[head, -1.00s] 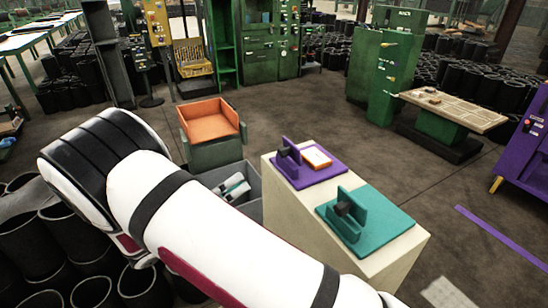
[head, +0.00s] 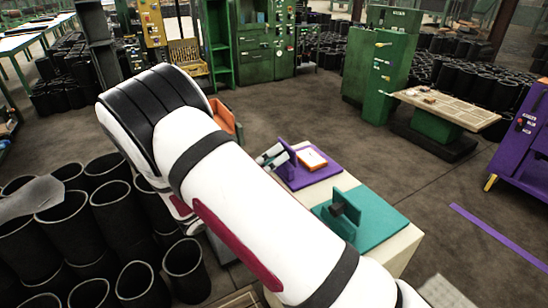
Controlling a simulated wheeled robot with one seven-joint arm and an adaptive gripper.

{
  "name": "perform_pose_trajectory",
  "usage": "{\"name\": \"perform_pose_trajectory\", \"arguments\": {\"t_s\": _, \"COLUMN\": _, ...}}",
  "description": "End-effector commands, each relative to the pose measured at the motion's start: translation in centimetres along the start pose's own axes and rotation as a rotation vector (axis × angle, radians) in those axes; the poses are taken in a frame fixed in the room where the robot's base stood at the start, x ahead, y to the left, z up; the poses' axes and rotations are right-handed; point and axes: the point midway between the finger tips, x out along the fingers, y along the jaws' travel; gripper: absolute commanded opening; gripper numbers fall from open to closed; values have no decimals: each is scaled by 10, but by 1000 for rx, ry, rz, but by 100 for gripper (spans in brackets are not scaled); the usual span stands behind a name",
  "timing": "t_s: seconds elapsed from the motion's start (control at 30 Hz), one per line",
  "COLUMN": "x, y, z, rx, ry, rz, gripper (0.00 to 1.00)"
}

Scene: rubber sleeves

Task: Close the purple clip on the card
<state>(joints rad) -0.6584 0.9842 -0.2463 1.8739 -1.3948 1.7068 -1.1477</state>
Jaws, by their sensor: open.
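The purple clip (head: 288,152) stands upright at the left of a purple board on a cream stand. A card (head: 312,159), orange with a pale face, lies on the board just right of the clip. I cannot tell whether the clip touches the card. My gripper (head: 271,157), small and pale with dark parts, is at the left side of the purple clip, open. Its fingertips are too small to make out, and I cannot tell whether it touches the clip. My arm hides the near left part of the stand.
A teal board with a teal clip (head: 341,213) stands on the near part of the same stand (head: 400,250). An orange-topped seat or box (head: 224,117) is partly behind my arm. Black rubber sleeves (head: 66,235) crowd the left floor. Floor right of the stand is clear.

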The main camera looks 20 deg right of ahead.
Motion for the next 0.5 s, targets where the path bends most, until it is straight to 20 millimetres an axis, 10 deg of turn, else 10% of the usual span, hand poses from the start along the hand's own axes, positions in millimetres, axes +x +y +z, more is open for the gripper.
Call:
{"name": "perform_pose_trajectory", "arguments": {"t_s": 0.33, "x": 4, "y": 0, "z": 0, "rx": 0, "ry": 0, "rz": 1, "gripper": 42}}
{"name": "perform_pose_trajectory", "arguments": {"t_s": 0.5, "x": 4, "y": 0, "z": 0, "rx": 0, "ry": 0, "rz": 1, "gripper": 6}}
